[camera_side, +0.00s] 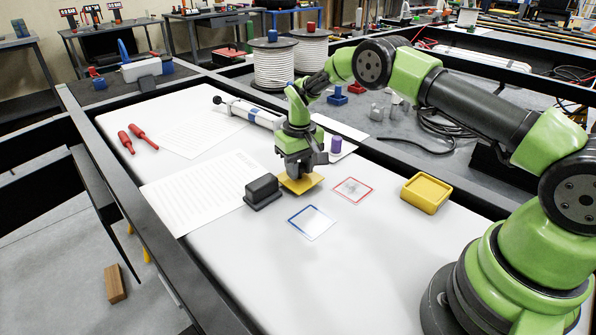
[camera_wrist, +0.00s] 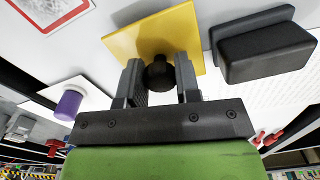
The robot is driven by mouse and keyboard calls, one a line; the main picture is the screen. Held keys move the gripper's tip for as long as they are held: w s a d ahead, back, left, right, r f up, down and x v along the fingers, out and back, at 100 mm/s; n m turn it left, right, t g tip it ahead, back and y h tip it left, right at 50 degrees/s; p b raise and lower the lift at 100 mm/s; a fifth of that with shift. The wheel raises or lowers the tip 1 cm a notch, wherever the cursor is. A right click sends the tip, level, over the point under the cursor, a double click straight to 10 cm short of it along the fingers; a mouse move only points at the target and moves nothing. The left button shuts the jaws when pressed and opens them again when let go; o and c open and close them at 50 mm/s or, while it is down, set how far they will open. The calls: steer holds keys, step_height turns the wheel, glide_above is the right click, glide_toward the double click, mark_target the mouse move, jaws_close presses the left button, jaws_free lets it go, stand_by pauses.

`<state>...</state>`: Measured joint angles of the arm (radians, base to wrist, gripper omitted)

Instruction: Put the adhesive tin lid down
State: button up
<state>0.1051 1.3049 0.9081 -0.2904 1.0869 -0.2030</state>
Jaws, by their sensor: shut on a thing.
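The adhesive tin lid is a flat yellow square plate (camera_side: 303,184) with a dark round knob (camera_wrist: 158,74), seen close in the wrist view (camera_wrist: 150,36). My gripper (camera_side: 299,170) points down with its two fingers shut on the knob; the fingers also show in the wrist view (camera_wrist: 159,80). The lid is level or nearly so, close over the white worktop between a black block and a red-outlined square. I cannot tell whether it touches the top. A yellow tin (camera_side: 425,194) stands to the right, apart from the lid.
The black block (camera_side: 262,191) is just left of the lid. The red-outlined square (camera_side: 352,190) and a blue-outlined square (camera_side: 311,222) are clear. A purple cylinder (camera_side: 336,145) stands behind my gripper. Printed sheets (camera_side: 190,190) lie left. The front worktop is free.

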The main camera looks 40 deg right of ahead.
steer(key=shift+f, duration=0.7)
steer(key=o, duration=0.9)
steer(key=shift+f, duration=0.1)
